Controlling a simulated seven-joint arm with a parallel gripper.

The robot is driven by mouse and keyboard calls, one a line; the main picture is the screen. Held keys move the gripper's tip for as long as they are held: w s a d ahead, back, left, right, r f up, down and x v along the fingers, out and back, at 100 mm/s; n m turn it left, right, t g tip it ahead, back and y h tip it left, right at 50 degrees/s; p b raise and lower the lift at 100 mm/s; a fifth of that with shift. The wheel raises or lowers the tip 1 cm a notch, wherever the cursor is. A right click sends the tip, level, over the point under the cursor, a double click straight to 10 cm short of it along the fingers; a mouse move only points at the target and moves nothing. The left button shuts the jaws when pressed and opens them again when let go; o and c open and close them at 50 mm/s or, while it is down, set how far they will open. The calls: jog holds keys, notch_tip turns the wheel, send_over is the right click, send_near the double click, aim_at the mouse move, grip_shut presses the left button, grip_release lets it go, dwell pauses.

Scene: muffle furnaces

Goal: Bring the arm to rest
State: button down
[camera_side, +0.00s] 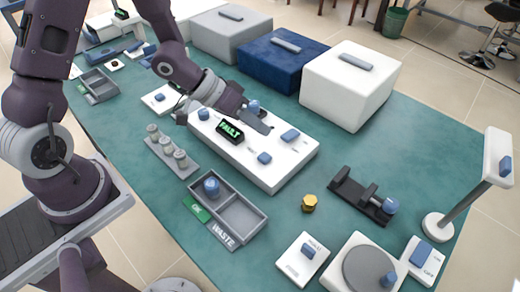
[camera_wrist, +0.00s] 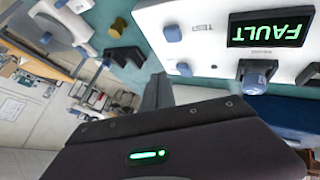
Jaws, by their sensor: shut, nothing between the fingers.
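My gripper (camera_side: 262,124) is shut and empty. It hangs above the white control panel (camera_side: 285,167), close to a blue knob (camera_side: 253,107) near the panel's back edge. Whether it touches the knob cannot be told. The panel's display (camera_side: 230,131) reads FAULT in green; it also shows upside down in the wrist view (camera_wrist: 268,27). In the wrist view the shut fingers (camera_wrist: 158,92) point toward the panel, and a blue knob on a dark base (camera_wrist: 256,72) stands to their right.
Behind the panel stand a white furnace box (camera_side: 350,90), a blue one (camera_side: 282,65) and a grey one (camera_side: 230,38). In front are a grey divided tray (camera_side: 240,215) and a rack with several small weights (camera_side: 172,155). A gold nut (camera_side: 309,202) lies to the right on the green table.

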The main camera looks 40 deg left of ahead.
jog(key=s+a+r+t+y, duration=0.1)
jog(key=s+a+r+y, duration=0.2)
jog(key=a+r+y, duration=0.75)
jog(key=s+d+r+h, duration=0.2)
jog(key=s+r, duration=0.2)
jog(key=s, duration=0.5)
jog(key=s+d+r+g+h, duration=0.1)
jog(key=s+r, duration=0.4)
jog(key=s, duration=0.5)
jog(key=shift+s+d+r+n+g+h, duration=0.2)
jog(key=shift+d+n+g+h, duration=0.15)
jog(key=shift+d+h, duration=0.45)
